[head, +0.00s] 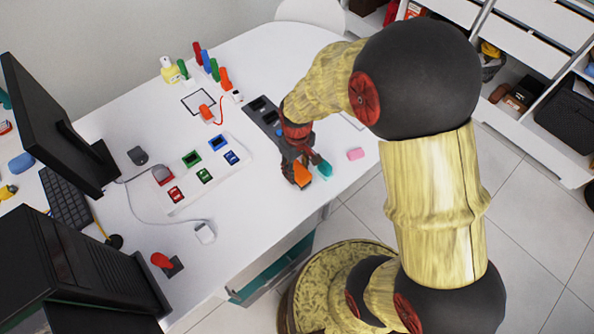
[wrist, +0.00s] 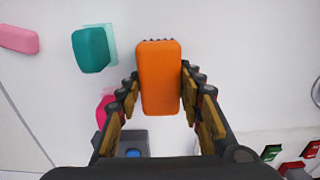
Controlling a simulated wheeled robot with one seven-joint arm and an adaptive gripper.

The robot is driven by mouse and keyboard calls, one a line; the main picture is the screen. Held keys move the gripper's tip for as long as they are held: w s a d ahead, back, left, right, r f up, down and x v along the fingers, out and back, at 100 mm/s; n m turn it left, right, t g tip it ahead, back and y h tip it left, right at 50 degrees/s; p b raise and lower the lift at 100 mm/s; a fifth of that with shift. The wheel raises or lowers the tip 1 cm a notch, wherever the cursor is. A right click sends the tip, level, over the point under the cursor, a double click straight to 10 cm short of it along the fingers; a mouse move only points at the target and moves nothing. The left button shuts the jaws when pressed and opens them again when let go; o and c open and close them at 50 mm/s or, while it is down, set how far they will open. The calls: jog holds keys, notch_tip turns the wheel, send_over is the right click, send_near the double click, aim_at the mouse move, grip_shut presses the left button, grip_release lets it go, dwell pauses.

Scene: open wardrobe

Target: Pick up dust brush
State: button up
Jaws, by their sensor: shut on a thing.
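The dust brush looks like an orange block with short dark bristles along its far edge (wrist: 160,80). It lies between the two fingers of my gripper (wrist: 160,92), which are shut on its left and right sides. In the head view the orange brush (head: 302,175) shows at the tip of my gripper (head: 298,160), over the white desk near its front edge. I cannot tell whether it is clear of the desk top. My arm hides part of the desk behind it.
A teal block (wrist: 91,49) lies close beside the brush, and a pink block (wrist: 18,38) is farther off. A dark tray (head: 262,110) is behind my gripper. A white board with coloured pieces (head: 200,172) lies to the left on the desk (head: 265,205).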

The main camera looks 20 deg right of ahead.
jog(key=s+a+r+p, duration=0.2)
jog(key=s+a+r, duration=0.3)
jog(key=s+r, duration=0.6)
jog(key=shift+s+a+r, duration=0.15)
jog(key=shift+s+a, duration=0.25)
jog(key=shift+s, duration=0.45)
jog(key=o, duration=0.6)
jog(key=c, duration=0.7)
jog(key=shift+c, duration=0.3)
